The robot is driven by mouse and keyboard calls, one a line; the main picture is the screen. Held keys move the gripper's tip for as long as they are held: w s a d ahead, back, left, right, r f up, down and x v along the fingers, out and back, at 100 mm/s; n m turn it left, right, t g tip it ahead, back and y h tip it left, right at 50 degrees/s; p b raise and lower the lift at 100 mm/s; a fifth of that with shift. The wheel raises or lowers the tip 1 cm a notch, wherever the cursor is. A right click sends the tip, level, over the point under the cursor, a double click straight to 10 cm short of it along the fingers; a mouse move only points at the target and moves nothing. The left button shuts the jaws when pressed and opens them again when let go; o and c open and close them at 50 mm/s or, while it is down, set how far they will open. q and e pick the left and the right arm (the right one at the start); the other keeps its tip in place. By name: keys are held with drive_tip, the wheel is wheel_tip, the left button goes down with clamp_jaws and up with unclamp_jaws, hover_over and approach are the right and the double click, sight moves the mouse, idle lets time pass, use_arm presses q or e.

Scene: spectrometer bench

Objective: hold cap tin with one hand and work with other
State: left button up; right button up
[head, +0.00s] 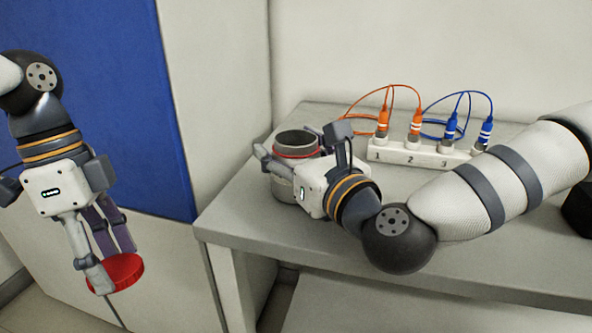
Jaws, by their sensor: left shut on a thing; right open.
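The cap tin (291,187) is a grey cylinder with a red band near its rim. It stands upright and open-topped on the bench's left part. My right gripper (298,158) is open at the tin, with a finger on either side of it; whether they touch it I cannot tell. The gripper's body hides part of the tin's right side. My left gripper (108,262) is shut on a round red lid (125,274) and holds it off to the left of the bench, clear of it. The inside of the tin is mostly hidden.
The grey bench (243,215) has a white numbered block (408,154) at the back, with orange and blue plugs and looped cables. My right arm lies over the bench's front right. A black object (578,210) sits at the right edge. A blue panel (115,95) stands behind my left arm.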

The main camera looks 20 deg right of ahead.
drive_tip(key=shift+w+a+f, duration=0.1)
drive_tip(key=shift+w+a, duration=0.05)
drive_tip(key=shift+w, duration=0.6)
drive_tip(key=c, duration=0.9)
drive_tip(key=shift+c, duration=0.3)
use_arm(q)
drive_tip(key=shift+r, duration=0.1)
